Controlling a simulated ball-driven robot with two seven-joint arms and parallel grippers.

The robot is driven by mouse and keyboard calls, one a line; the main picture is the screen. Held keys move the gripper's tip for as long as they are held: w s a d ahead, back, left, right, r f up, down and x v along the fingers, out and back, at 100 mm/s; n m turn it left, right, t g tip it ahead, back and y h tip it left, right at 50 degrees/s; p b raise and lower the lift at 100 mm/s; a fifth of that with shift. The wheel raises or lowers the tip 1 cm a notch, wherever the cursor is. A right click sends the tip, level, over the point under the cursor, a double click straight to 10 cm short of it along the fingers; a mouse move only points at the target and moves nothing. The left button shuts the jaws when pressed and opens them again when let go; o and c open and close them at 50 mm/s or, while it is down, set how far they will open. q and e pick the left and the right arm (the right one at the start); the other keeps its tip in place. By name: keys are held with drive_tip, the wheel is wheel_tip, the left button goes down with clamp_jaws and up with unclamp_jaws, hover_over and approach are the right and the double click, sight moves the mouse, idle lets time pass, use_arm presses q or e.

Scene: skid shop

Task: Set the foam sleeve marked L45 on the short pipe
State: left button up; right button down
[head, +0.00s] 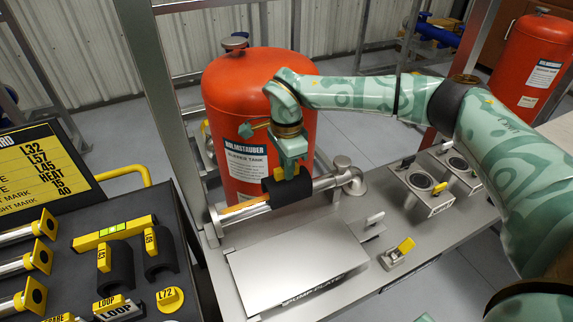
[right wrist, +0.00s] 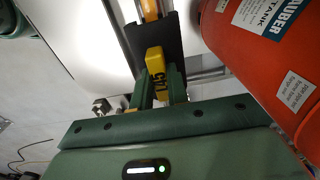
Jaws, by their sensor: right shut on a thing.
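A dark foam sleeve with a yellow tag sits at the short pipe (head: 325,183). My right gripper (head: 290,172) is shut on the tag of this sleeve (head: 291,190). In the right wrist view the fingers (right wrist: 160,88) close on the yellow tag (right wrist: 156,62), whose lettering starts with L4; the last character is hard to read. The sleeve runs along the pipe and covers its middle; whether it is fully seated I cannot tell. The pipe shows on both sides, with an orange strip (head: 243,207) at left and an elbow (head: 350,175) at right. My left gripper is not visible.
A red tank (head: 225,90) stands close behind the pipe. A pump plate (head: 295,265) lies in front. A dark board (head: 150,290) at left holds two more dark sleeves (head: 118,268) with yellow tags. Valve blocks (head: 425,190) stand to the right.

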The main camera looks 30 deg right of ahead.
drive_tip(key=shift+f+b, duration=0.3)
drive_tip(key=shift+f, duration=0.8)
drive_tip(key=shift+f, duration=0.7)
drive_tip(key=shift+f, duration=0.25)
idle(0.4)
drive_tip(key=c, duration=1.3)
unclamp_jaws()
drive_tip(key=shift+c, duration=0.2)
drive_tip(key=shift+c, duration=0.5)
